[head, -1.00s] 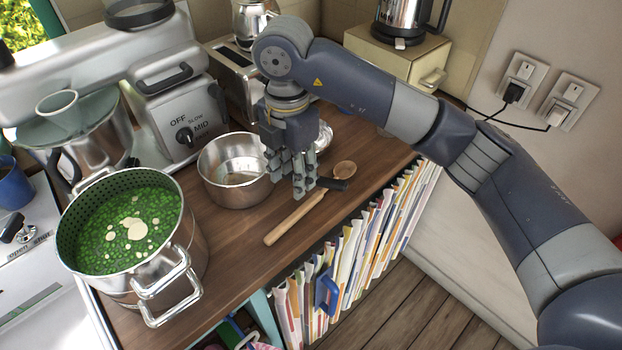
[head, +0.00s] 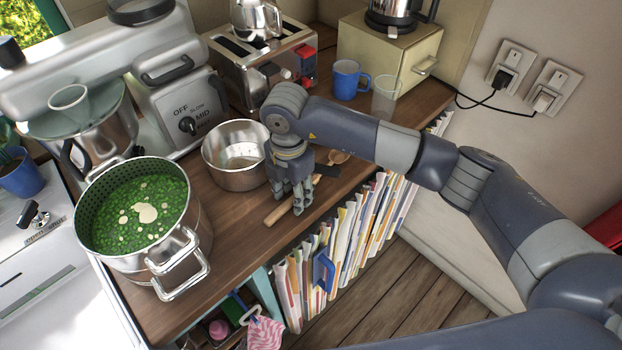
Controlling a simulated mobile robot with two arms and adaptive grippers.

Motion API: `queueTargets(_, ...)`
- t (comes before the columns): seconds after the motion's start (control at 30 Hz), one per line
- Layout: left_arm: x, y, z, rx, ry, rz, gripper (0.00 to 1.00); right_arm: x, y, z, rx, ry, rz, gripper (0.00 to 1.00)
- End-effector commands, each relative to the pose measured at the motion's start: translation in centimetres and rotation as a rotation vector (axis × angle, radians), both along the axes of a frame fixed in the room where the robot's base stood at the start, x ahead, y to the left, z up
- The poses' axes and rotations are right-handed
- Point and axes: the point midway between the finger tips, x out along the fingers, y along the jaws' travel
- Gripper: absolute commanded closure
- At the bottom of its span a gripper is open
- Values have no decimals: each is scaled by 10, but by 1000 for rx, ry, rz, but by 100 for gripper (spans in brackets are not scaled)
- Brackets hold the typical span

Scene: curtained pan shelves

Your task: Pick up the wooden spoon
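The wooden spoon (head: 277,214) lies on the brown wooden counter, its handle end pointing to the lower left and its bowl end (head: 339,157) to the upper right. My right gripper (head: 291,203) points down over the spoon's handle, with its fingers low and close to the counter. The fingers look spread apart, and they and the wrist hide the middle of the spoon. Whether they touch it is not clear. My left gripper is not in view.
A steel saucepan (head: 236,178) stands just left of my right gripper; a dark handle (head: 326,170) shows beside the gripper. A big pot of peas (head: 186,252) is farther left. A toaster (head: 262,82), blue mug (head: 349,80) and clear cup (head: 385,100) stand behind. Booklets (head: 340,240) fill the shelf below.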

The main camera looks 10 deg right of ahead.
Motion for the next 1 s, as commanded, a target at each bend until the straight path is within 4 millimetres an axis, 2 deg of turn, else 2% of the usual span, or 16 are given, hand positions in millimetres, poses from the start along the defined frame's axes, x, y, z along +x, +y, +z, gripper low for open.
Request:
queueTargets(0.1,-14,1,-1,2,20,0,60,0,0,0,0,0,0,63)
queueTargets(0.27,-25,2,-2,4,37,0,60,0,0,0,0,0,0,99)
queueTargets(0.47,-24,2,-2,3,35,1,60,0,0,0,0,0,0,100)
queueTargets(0.73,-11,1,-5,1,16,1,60,0,0,4,1,-1,0,100)
queueTargets(0.87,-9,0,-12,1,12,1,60,1,0,14,1,-4,1,100)
queueTargets(1.0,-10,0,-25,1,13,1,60,1,0,35,1,-6,2,100)
